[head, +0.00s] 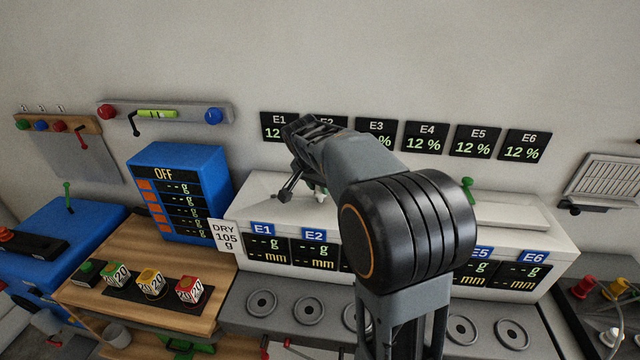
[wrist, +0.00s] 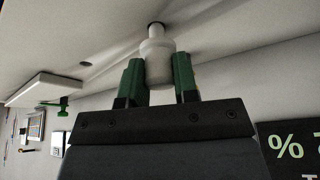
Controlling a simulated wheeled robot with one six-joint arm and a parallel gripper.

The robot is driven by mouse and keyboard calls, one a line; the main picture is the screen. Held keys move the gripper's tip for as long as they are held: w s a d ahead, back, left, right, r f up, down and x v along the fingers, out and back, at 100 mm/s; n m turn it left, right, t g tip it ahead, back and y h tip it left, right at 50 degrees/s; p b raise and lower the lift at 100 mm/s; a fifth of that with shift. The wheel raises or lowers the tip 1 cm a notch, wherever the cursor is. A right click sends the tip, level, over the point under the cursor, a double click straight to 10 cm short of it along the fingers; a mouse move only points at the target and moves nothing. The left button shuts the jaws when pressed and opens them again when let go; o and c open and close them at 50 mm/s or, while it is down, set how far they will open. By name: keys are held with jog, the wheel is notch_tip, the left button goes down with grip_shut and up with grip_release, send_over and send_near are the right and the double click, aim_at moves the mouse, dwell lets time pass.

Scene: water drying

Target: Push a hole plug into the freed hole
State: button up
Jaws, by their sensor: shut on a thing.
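My gripper (wrist: 158,82) is shut on a white hole plug (wrist: 156,62), with one green finger on each side of it. The plug is a stepped cylinder, and its narrow end is at a dark-rimmed hole (wrist: 156,26) in the white surface. I cannot tell how deep the narrow end sits in the hole; the wider body is outside. A second dark hole (wrist: 86,64) shows open in the same surface. In the head view my arm covers most of the gripper over the white machine (head: 510,240), near E2 and E3.
A green-handled part (head: 467,187) stands beside a raised white lid (head: 500,214) to the right. Percent displays (head: 427,138) line the wall behind. A blue scale box (head: 180,185) and several numbered blocks (head: 150,283) are at the left.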

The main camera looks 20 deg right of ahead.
jog(key=shift+f+b, duration=0.9)
jog(key=shift+f, duration=0.25)
jog(key=o, duration=1)
jog(key=v, duration=1.4)
jog(key=shift+f, duration=0.1)
